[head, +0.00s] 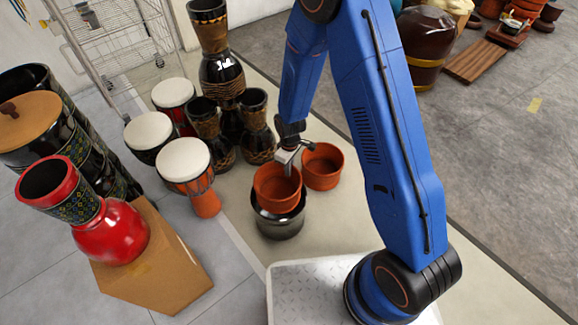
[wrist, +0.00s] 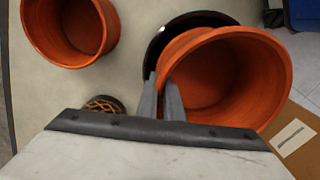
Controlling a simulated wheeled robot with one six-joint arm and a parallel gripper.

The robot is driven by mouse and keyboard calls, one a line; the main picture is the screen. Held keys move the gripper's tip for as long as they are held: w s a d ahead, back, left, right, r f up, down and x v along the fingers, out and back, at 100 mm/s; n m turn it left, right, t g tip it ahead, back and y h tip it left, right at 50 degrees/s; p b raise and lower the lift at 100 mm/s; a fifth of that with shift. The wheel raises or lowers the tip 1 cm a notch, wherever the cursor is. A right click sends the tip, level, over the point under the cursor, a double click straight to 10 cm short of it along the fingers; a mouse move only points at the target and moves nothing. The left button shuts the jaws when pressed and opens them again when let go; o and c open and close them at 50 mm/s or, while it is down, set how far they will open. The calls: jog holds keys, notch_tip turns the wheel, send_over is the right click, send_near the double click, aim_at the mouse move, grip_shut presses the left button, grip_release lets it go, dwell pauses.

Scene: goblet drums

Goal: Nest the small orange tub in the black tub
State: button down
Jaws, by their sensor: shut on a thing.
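My gripper (head: 288,170) is shut on the rim of an orange tub (head: 276,194), with the jaws astride its wall. The wrist view also shows my gripper (wrist: 162,95) on the tub's near left rim (wrist: 262,75). The shiny black tub (head: 278,226) stands on the floor directly below. In the head view the orange tub covers the black tub's mouth. In the wrist view the black tub (wrist: 170,30) shows past the orange tub's upper left side. I cannot tell whether the orange tub's base is above or inside the black rim.
A second orange tub (head: 322,167) stands on the floor just right; it also shows in the wrist view (wrist: 45,35). Goblet drums (head: 187,160) and dark drums (head: 257,125) crowd the left. A red drum (head: 112,230) stands on a cardboard box (head: 165,265).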

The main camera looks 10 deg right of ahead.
aim_at(289, 179)
jog(key=shift+f, duration=4.1)
jog(key=c, duration=1.8)
grip_release()
jog(key=shift+c, duration=0.2)
notch_tip(289, 179, up, 17)
jog(key=shift+w+d+f, duration=0.1)
jog(key=shift+w+f, duration=0.05)
jog(key=shift+r, duration=0.35)
